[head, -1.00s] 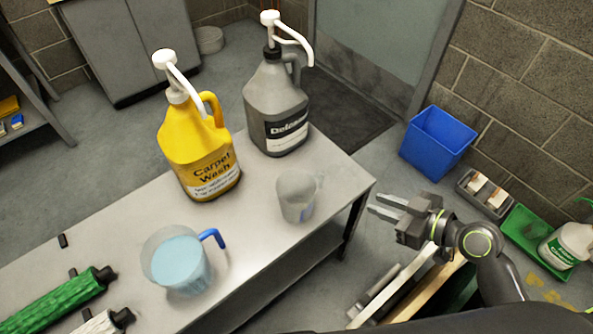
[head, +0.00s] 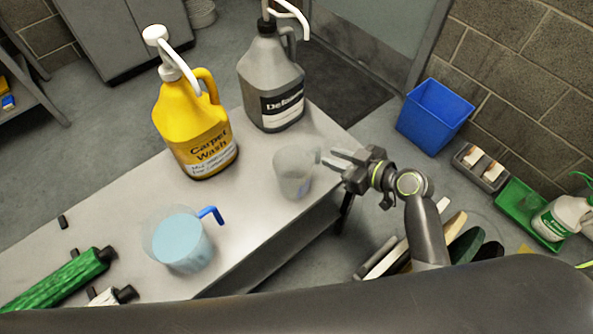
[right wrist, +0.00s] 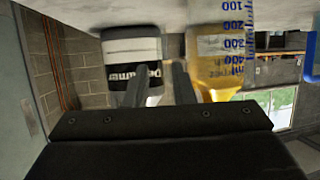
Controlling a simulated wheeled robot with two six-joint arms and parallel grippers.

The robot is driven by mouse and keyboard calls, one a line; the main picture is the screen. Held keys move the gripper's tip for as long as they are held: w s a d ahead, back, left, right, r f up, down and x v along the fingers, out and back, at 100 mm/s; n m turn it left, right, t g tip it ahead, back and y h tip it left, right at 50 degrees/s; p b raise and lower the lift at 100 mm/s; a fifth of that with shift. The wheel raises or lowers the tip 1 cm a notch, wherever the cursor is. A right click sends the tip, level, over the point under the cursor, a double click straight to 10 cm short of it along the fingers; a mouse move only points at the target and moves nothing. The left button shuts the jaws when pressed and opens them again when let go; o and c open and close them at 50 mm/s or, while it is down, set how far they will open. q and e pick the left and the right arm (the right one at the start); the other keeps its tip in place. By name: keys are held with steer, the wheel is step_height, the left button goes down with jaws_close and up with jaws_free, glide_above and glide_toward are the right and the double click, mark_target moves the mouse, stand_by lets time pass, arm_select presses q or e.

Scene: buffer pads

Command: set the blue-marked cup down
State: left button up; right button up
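The clear blue-marked cup (head: 294,175) stands upright on the grey table near its right front edge. In the right wrist view, which looks upside down, the cup's blue scale (right wrist: 237,30) shows at the top, to the right of the fingers. My right gripper (head: 328,158) is open, just right of the cup in the head view. In the right wrist view, the gap between the fingers (right wrist: 161,84) holds nothing. Whether a fingertip touches the cup, I cannot tell. My left gripper is not in view.
On the table (head: 110,200) stand a yellow Carpet Wash jug (head: 195,130), a grey jug (head: 272,80) and a pitcher of bluish liquid (head: 182,243). Green (head: 60,280) and white rollers lie front left. A blue bin (head: 433,115) stands on the floor to the right.

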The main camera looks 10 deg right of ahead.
mark_target(317, 164)
steer(key=shift+f+x, duration=0.15)
steer(key=shift+x, duration=1.35)
steer(key=shift+f+x, duration=0.15)
steer(key=shift+x, duration=1.35)
steer(key=shift+s, duration=0.2)
jaws_close()
